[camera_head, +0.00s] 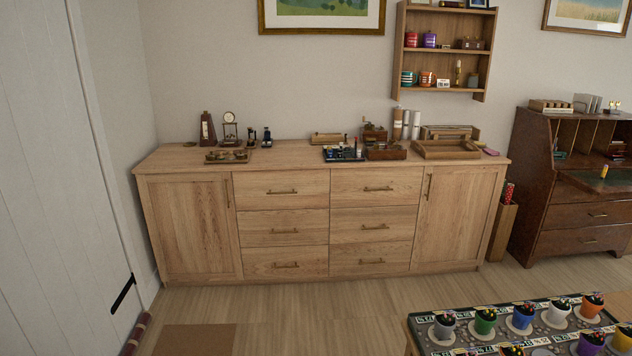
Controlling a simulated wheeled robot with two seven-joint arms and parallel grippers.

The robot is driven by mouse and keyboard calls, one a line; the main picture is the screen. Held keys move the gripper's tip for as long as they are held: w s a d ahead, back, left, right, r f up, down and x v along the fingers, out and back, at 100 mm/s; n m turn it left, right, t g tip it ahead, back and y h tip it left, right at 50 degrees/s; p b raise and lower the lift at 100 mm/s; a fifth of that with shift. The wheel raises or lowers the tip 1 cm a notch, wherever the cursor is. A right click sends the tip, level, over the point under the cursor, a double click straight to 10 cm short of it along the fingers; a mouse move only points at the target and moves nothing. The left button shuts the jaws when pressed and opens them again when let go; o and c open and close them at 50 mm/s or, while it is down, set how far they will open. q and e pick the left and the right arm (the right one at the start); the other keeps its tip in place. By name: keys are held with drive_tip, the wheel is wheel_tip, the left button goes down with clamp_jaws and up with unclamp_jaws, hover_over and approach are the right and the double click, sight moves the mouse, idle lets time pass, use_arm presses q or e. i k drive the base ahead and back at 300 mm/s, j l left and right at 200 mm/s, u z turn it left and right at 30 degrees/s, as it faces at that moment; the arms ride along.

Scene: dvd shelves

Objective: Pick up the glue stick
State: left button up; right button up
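I cannot pick out a glue stick for certain. A small upright yellow cylinder (604,172) stands on the open writing surface of the dark wooden desk (558,208) at the far right; it is too small to tell whether it is the glue stick. Neither of my grippers is in view.
A long wooden sideboard (286,211) stands against the back wall with several small objects on top. A low table (417,333) with several colourful pots is at the lower right. A wall shelf (398,70) hangs above. Bare floor (330,300) lies before the sideboard.

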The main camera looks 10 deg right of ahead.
sight(604, 169)
drive_tip(key=i+z, duration=0.1)
drive_tip(key=i, duration=1.3)
drive_tip(key=i+z, duration=0.2)
drive_tip(key=i, duration=0.45)
drive_tip(key=i+j+z, duration=0.2)
drive_tip(key=i, duration=0.45)
drive_tip(key=i+l+z, duration=0.1)
drive_tip(key=i+z, duration=0.2)
drive_tip(key=z, duration=0.15)
drive_tip(key=i+z, duration=0.35)
drive_tip(key=z, duration=0.15)
drive_tip(key=i+j+z, duration=0.1)
drive_tip(key=i+z, duration=0.2)
drive_tip(key=z, duration=0.15)
drive_tip(key=i+l+z, duration=0.15)
drive_tip(key=i+z, duration=0.5)
drive_tip(key=z, duration=0.15)
drive_tip(key=i+z, duration=0.4)
drive_tip(key=i+l+u, duration=0.1)
drive_tip(key=i, duration=0.3)
drive_tip(key=i+l+u, duration=0.15)
drive_tip(key=i, duration=0.3)
drive_tip(key=i+l+u, duration=0.1)
drive_tip(key=i, duration=0.3)
drive_tip(key=i+l+u, duration=0.25)
drive_tip(key=i+l, duration=0.15)
drive_tip(key=i+l+u, duration=0.25)
drive_tip(key=i+l, duration=0.2)
